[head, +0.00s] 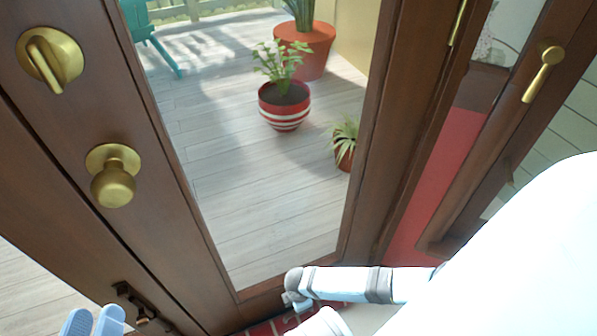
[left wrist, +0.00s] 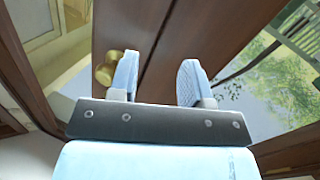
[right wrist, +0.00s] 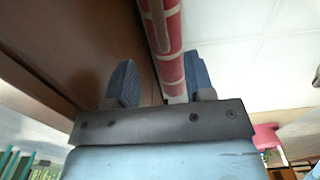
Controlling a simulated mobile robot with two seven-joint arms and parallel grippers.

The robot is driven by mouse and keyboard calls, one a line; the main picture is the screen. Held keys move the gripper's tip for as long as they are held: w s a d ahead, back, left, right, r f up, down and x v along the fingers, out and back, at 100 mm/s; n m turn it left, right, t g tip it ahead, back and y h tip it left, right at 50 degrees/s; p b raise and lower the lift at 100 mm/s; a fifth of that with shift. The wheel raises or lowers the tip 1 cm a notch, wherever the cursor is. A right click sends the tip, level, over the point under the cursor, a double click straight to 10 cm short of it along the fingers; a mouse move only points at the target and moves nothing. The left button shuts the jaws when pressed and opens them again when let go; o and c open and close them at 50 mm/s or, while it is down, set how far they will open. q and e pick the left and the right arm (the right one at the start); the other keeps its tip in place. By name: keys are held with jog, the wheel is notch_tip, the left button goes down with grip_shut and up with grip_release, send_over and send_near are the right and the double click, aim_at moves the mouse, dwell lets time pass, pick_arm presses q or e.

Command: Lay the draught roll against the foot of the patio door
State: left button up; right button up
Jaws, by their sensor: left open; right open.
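The patio door (head: 360,130) is dark brown wood around a large glass pane, with brass fittings. The draught roll (head: 268,329) has a red brick pattern with pale lines and shows partly at the door's foot, mostly hidden by my right arm. In the right wrist view the roll (right wrist: 166,40) runs along the brown door's foot; I cannot tell whether it touches all along. My right gripper (right wrist: 163,85) is open, its fingers either side of the roll's near end. My left gripper (head: 92,322) is open and empty by the door's lower left; it also shows in the left wrist view (left wrist: 156,82).
A brass knob (head: 114,178) and a brass thumb-turn (head: 48,58) stick out from the door frame. A bolt (head: 140,305) sits low on the left. A brass handle (head: 543,75) is on the right panel. Pale floor tiles (right wrist: 245,60) beside the roll are clear.

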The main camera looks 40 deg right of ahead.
notch_tip(320, 180, down, 4)
jog(key=shift+f+b, duration=0.2)
jog(key=shift+b, duration=0.75)
notch_tip(320, 180, down, 4)
jog(key=shift+r+b, duration=0.25)
jog(key=shift+b, duration=0.8)
jog(key=shift+f, duration=0.5)
pick_arm(q)
jog(key=w+f+m, duration=0.1)
jog(key=w+a+m, duration=0.1)
jog(key=shift+f+m+h, duration=0.3)
jog(key=shift+f, duration=0.05)
pick_arm(e)
grip_shut()
